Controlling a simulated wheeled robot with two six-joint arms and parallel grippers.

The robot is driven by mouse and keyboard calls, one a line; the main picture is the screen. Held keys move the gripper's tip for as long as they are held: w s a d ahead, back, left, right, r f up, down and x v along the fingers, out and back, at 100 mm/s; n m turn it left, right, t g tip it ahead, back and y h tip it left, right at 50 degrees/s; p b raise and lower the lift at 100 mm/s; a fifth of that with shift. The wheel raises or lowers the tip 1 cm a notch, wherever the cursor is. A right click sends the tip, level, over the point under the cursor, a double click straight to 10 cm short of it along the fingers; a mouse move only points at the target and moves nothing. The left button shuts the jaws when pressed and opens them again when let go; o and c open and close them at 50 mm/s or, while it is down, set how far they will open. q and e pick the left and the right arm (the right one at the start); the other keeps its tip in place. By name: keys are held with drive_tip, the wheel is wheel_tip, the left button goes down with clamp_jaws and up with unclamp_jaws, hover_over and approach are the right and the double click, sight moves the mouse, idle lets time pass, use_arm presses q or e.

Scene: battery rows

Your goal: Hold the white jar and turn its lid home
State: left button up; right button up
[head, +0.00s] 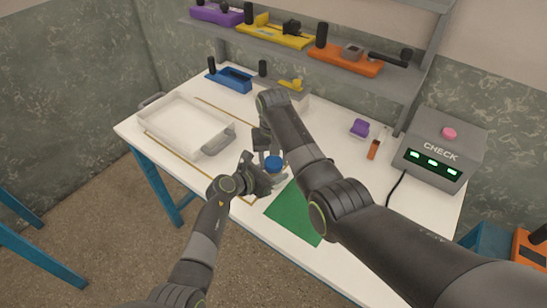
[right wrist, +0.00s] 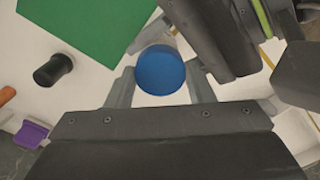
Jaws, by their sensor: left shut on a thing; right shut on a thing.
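The blue lid (head: 273,163) sits on the jar, which is mostly hidden behind my grippers in the head view. In the right wrist view the lid (right wrist: 162,70) is seen from above, with a small pale part of the jar (right wrist: 161,43) behind it. My left gripper (head: 268,180) is shut on the jar, below the lid. My right gripper (right wrist: 161,88) is shut on the lid, one finger on each side. In the head view its fingers are partly hidden by my right arm. I cannot tell how far the lid is turned.
A green mat (head: 295,214) lies just right of the jar. A white tray (head: 188,127) stands at the left of the table. A grey CHECK box (head: 440,150), a purple block (head: 360,128) and an orange item (head: 375,149) are at the right. A shelf (head: 300,52) runs behind.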

drive_tip(key=shift+s+f, duration=0.2)
drive_tip(key=shift+f, duration=0.75)
idle(0.3)
drive_tip(key=shift+r, duration=0.1)
drive_tip(key=shift+s+a+r, duration=0.1)
drive_tip(key=shift+r, duration=0.15)
idle(0.4)
drive_tip(key=shift+w+r, duration=0.25)
drive_tip(key=shift+r, duration=0.15)
idle(0.4)
drive_tip(key=shift+s+d+f, duration=0.1)
drive_tip(key=shift+d+f, duration=0.15)
drive_tip(key=shift+f, duration=0.5)
idle(0.6)
drive_tip(key=shift+s+a+r, duration=0.15)
drive_tip(key=shift+a+r, duration=0.05)
drive_tip(key=shift+r, duration=0.15)
idle(0.4)
